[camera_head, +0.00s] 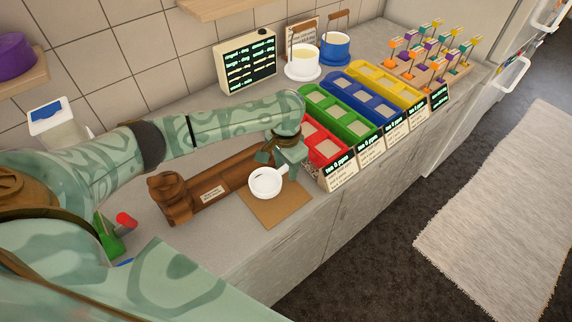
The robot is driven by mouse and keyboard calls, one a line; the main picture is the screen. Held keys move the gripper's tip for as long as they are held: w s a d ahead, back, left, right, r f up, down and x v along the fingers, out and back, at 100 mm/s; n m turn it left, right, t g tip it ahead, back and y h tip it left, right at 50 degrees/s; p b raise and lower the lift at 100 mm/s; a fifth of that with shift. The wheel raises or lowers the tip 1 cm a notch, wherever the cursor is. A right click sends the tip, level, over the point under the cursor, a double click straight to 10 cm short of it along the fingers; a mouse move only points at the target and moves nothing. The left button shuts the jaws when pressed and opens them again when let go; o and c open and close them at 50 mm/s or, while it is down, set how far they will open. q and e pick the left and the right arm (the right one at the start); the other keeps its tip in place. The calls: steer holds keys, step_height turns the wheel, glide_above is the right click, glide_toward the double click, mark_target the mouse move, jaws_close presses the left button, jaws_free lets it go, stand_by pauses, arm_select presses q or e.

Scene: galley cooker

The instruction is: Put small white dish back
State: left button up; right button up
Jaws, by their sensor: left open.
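My right gripper is out of view.
A brown wooden stand (205,190) lies left of the dish. A red tray (325,150), a green tray (337,115) and other coloured trays stand to the right, close to the gripper. A white pot (302,68) and a blue pot (336,46) stand behind.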

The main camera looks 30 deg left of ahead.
mark_target(286, 165)
arm_select(q)
step_height(286, 165, up, 12)
steer(key=p, duration=0.5)
